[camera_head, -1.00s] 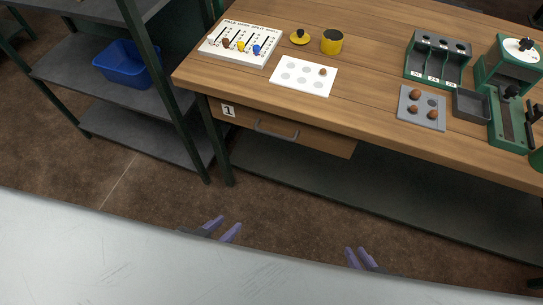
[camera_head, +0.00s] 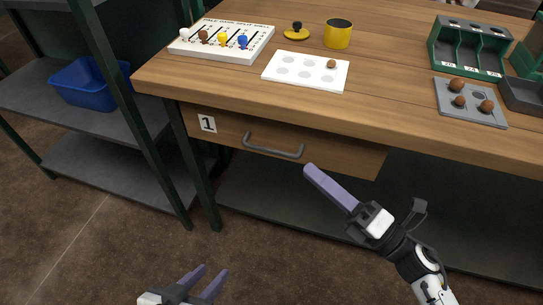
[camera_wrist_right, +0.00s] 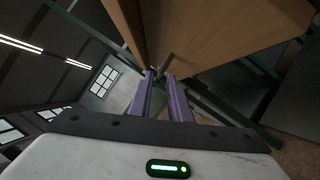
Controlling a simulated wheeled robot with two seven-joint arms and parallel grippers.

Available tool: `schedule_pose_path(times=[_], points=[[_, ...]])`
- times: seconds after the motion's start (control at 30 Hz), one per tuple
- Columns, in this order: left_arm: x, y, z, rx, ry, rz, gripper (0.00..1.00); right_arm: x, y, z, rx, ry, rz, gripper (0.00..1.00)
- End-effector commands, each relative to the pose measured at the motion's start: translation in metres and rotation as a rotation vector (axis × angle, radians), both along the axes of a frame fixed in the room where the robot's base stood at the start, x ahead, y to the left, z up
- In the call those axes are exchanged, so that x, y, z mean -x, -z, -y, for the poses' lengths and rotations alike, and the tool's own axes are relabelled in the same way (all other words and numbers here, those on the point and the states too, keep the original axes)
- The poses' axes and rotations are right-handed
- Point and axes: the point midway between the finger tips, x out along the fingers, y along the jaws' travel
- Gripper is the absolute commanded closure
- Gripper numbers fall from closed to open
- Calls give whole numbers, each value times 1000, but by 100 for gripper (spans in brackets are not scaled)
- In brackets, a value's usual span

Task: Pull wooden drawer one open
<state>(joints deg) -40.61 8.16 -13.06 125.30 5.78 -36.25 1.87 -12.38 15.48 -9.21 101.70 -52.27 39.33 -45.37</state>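Wooden drawer one (camera_head: 340,160) is under the table top, its front marked with a "1" label (camera_head: 207,123) and fitted with a grey bar handle (camera_head: 273,147). The drawer looks shut. My right gripper (camera_head: 312,170) points at the drawer front, just right of and below the handle. In the right wrist view, its two purple fingers stand apart (camera_wrist_right: 162,82), and the grey handle (camera_wrist_right: 165,65) shows end-on near the fingertips. I cannot tell whether they touch it. My left gripper (camera_head: 212,270) is open and empty, low in front of the table.
The wooden table (camera_head: 400,125) carries a white peg board (camera_head: 222,52), a white card (camera_head: 290,72), a yellow cup (camera_head: 338,34), a grey tray (camera_head: 470,112) and a green rack (camera_head: 468,45). A shelf with a blue bin (camera_head: 85,85) stands left.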

Motion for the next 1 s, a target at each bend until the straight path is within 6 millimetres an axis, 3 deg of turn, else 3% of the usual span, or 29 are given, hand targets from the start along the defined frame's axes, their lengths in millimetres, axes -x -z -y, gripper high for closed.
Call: schedule_pose_path(times=[0.07, 0.27, 0.7, 1.0], points=[[0, 8, 2, 5, 2, 2, 65, 3, 10, -6, 60, -34, 63, 83], [0, 6, 2, 8, 3, 2, 65, -2, 6, -20, 97, -60, 106, 83], [-1, 8, 3, 6, 6, -3, 65, -46, -10, -79, 93, -58, 101, 83], [0, 9, 3, 7, 8, -6, 65, -55, -13, -91, 94, -57, 99, 83]])
